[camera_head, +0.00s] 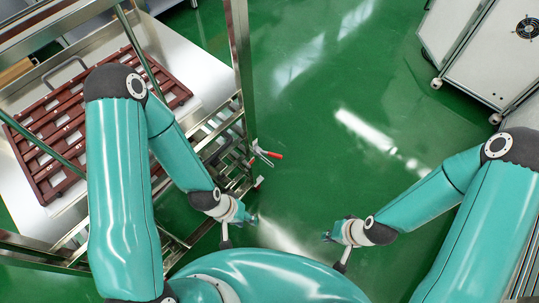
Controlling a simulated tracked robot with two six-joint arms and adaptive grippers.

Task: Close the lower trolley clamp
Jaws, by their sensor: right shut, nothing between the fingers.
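A toggle clamp with a red handle (272,155) sticks out from the metal trolley post (241,70); its handle points to the right. A second red-tipped clamp (258,183) shows lower down on the same side, small and partly seen. I cannot tell for sure how either clamp stands. My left gripper (251,218) hangs just below the second clamp, apart from it; its fingers are too small to read. My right gripper (327,237) is shut and empty, over the green floor, further right and away from both clamps.
The trolley frame holds a brown-red slotted tray (45,182) on a pale top at left, partly behind my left arm. Rungs (226,150) fill its right side. A white wheeled cabinet (480,50) stands at upper right. The green floor (330,100) between is clear.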

